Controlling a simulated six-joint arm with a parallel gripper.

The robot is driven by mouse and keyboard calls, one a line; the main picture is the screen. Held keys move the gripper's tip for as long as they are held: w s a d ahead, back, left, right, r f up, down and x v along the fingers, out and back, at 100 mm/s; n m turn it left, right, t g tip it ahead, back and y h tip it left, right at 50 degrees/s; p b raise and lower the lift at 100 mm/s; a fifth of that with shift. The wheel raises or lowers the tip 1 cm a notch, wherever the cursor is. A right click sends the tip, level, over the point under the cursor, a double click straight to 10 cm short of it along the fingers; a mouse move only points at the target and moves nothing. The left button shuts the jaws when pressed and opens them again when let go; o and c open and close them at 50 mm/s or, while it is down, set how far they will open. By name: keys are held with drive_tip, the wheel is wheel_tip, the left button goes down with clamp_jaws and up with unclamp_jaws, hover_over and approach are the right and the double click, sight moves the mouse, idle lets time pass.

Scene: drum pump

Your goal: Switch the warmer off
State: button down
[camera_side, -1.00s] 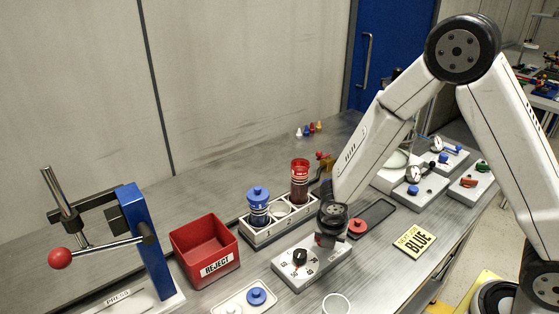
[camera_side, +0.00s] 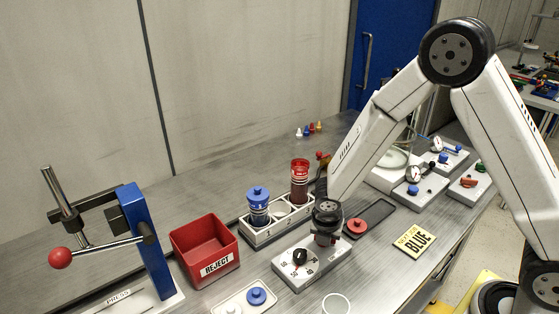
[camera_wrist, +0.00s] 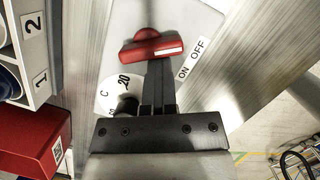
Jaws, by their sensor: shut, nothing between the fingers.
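The warmer (camera_side: 285,268) is a pale box with a black dial (camera_side: 299,256) on its top. In the wrist view the dial (camera_wrist: 127,104) is partly covered by my gripper, beside a white scale. A red switch handle (camera_wrist: 150,50) sits on the same box, with a white stripe on it and the words ON and OFF (camera_wrist: 191,59) to its right. I cannot tell which word it is set to. My gripper (camera_wrist: 156,66) is shut and empty, its fingertips at the near edge of the red handle; contact is unclear. In the side view my gripper (camera_side: 325,240) is low over the warmer's right rear and hides the switch.
A rack (camera_side: 262,236) with a blue-capped jar and a red jar stands just behind the warmer. A red REJECT bin (camera_side: 205,250) is to its left. A dark tray (camera_side: 378,215) and a yellow BLUE card (camera_side: 414,241) lie to the right.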

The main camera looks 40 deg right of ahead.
drive_tip(key=shift+w+r, duration=0.15)
drive_tip(key=shift+w, duration=0.15)
drive_tip(key=s+a, duration=0.2)
drive_tip(key=a, duration=0.1)
drive_tip(key=shift+s+a, duration=0.25)
drive_tip(key=shift+s, duration=0.15)
drive_tip(key=v, duration=0.9)
drive_tip(key=shift+s+r, duration=0.2)
drive_tip(key=shift+r, duration=0.15)
drive_tip(key=shift+d, duration=0.15)
drive_tip(key=s+d+m+y, duration=0.1)
drive_tip(key=s+d+m, duration=0.2)
drive_tip(key=m, duration=0.9)
drive_tip(key=s+d+r+m+t+y, duration=0.1)
drive_tip(key=s+d+m, duration=0.2)
drive_tip(key=m, duration=0.9)
drive_tip(key=shift+s+d+r, duration=0.2)
drive_tip(key=shift+d+r, duration=0.1)
drive_tip(key=shift+d, duration=0.5)
